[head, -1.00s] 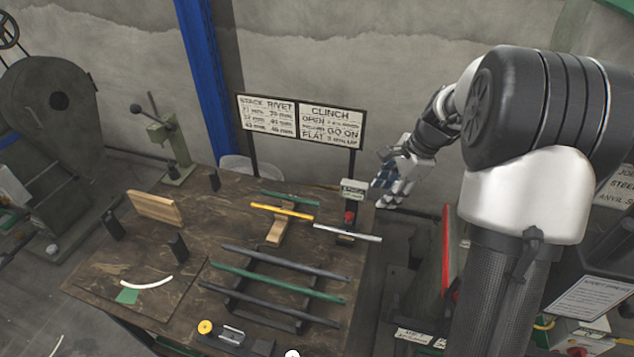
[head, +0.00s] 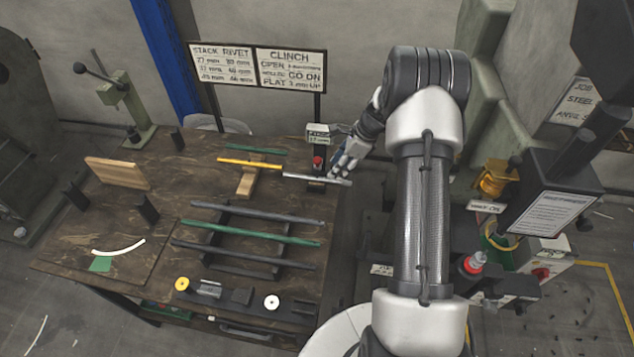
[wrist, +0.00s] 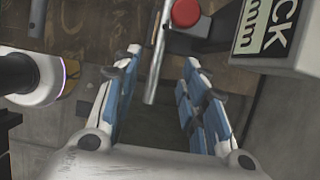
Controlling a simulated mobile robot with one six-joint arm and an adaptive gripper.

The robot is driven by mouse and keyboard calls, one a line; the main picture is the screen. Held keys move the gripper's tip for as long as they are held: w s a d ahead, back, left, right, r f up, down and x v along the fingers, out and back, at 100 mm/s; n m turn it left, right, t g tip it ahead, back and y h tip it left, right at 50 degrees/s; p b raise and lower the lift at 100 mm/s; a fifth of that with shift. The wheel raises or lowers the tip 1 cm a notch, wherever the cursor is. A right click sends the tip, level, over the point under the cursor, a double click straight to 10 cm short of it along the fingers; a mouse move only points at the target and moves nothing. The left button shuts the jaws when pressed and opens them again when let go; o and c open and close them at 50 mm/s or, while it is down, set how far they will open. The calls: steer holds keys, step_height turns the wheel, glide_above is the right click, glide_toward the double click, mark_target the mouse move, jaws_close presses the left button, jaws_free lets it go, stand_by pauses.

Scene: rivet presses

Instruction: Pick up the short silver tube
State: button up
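The short silver tube (head: 312,179) lies roughly level at the right edge of the workbench, by a small black fixture with a red knob. Its right end reaches past the bench edge. My gripper (head: 340,170) is at that end, reaching in from the right. In the wrist view the blue-padded fingers of my gripper (wrist: 162,65) are open and spread. The tube (wrist: 158,60) runs down into the gap between them, nearer the left finger. It looks clear of the pads, but I cannot tell its exact depth.
The red knob (wrist: 186,12) and the labelled block (wrist: 265,35) are close beyond the fingers. A yellow tube (head: 248,162) rests on a wooden block left of the silver tube. Dark and green tubes (head: 245,232) lie on a rack in front. A sign (head: 258,68) stands behind.

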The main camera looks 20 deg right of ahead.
mark_target(329, 179)
steer(key=b+x, duration=0.2)
steer(key=x, duration=0.4)
steer(key=shift+w+a+f, duration=0.1)
steer(key=shift+a+f, duration=0.1)
steer(key=shift+a, duration=0.1)
steer(key=shift+c, duration=0.5)
jaws_close()
